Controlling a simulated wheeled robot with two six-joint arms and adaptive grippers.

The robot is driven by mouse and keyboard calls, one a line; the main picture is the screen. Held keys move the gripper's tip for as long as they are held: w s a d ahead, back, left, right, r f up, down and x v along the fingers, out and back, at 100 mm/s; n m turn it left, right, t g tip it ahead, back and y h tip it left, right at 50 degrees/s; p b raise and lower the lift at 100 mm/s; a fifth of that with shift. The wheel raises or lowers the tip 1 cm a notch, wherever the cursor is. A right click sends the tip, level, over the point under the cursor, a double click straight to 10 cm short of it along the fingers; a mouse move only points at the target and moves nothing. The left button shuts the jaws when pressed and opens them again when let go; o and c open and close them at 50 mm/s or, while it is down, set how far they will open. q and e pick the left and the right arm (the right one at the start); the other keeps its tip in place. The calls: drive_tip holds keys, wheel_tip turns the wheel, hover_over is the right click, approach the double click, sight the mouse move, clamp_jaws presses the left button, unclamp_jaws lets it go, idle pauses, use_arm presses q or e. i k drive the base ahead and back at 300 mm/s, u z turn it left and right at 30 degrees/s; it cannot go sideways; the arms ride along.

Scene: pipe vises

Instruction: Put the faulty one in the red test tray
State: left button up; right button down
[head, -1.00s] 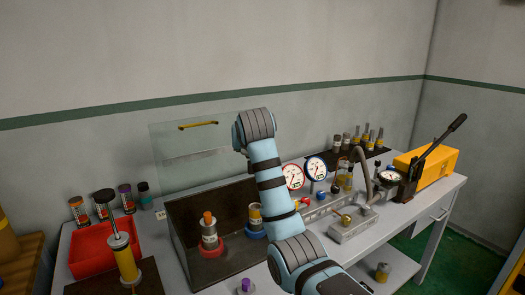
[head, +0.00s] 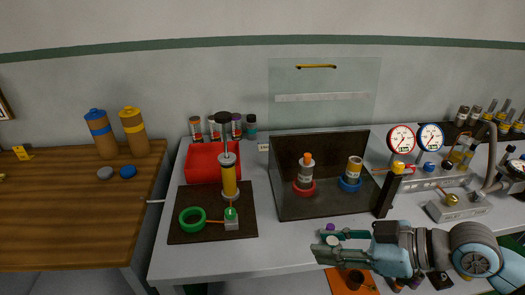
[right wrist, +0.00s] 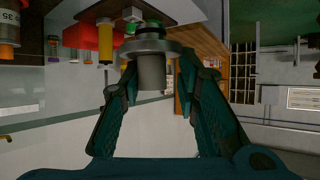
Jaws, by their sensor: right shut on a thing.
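The red test tray (head: 200,178) sits at the back left of the grey bench and looks empty where I can see it. My right gripper (head: 330,238) is over the bench's front part, shut on a small purple-topped part (head: 331,227). In the right wrist view the held part (right wrist: 150,70) is a grey cylinder with a wide flange between the fingers. I cannot tell whether it touches the bench. An orange-capped cylinder (head: 305,174) stands at the red ring, and a yellow-banded cylinder (head: 353,172) at the blue ring, in the dark open-fronted box. My left gripper is not in view.
A yellow hand pump (head: 229,180) stands on a dark mat (head: 190,203) with a green ring (head: 192,219), in front of the tray. Several capped jars (head: 236,127) stand behind the tray. Gauges (head: 401,139) are at the right.

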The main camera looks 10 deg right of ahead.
sight(214, 166)
drive_tip(key=k, duration=1.25)
drive_tip(key=u, duration=0.65)
drive_tip(key=i, duration=0.65)
drive_tip(key=u, duration=0.8)
drive_tip(key=i, duration=0.9)
drive_tip(key=z, duration=0.6)
drive_tip(key=i, duration=0.85)
drive_tip(key=z, duration=0.8)
